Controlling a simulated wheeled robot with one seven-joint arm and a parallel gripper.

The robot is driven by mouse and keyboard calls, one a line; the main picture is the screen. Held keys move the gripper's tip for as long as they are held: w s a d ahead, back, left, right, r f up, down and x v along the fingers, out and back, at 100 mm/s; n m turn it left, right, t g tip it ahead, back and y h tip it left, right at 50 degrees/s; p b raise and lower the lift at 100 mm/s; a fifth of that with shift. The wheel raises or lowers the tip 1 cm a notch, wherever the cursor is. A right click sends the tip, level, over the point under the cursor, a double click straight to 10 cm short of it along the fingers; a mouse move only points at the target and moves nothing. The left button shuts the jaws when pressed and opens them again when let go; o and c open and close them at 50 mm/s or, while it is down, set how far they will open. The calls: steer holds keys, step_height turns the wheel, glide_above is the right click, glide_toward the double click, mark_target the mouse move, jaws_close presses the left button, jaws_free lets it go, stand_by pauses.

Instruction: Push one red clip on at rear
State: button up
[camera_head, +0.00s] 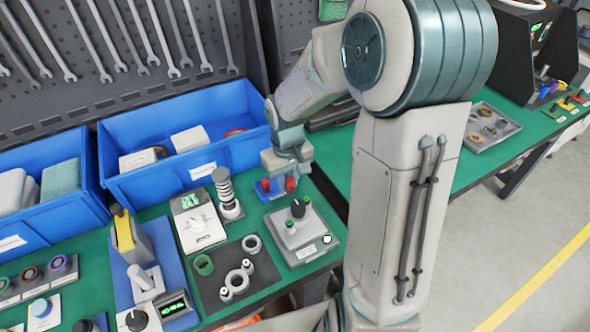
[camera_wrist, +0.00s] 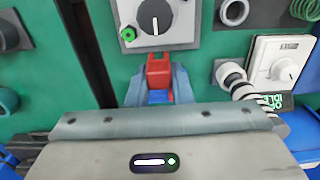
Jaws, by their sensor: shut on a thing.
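My gripper (camera_head: 279,178) is low over the bench at a small blue tray (camera_head: 262,190). In the wrist view its two fingers (camera_wrist: 158,88) are closed on the sides of a red clip (camera_wrist: 159,70). A bit of blue (camera_wrist: 160,97) shows below the clip, between the fingers. Red also shows at the tray in the head view (camera_head: 291,184); I cannot tell the clips apart there. A grey fixture (camera_head: 295,238) with a black knob and green fittings stands in front of the tray; it also shows in the wrist view (camera_wrist: 184,22).
A dark mat (camera_head: 262,272) with several rings lies in front. A large blue bin (camera_head: 150,186) stands behind, below a wall of wrenches.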

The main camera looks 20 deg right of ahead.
mark_target(289, 193)
steer(key=shift+f+b, duration=2.1)
steer(key=shift+f, duration=0.6)
steer(key=shift+f+b, duration=1.3)
steer(key=shift+f, duration=0.35)
steer(key=o, duration=1)
step_height(289, 193, up, 7)
steer(key=p, duration=0.6)
steer(key=shift+r, duration=0.1)
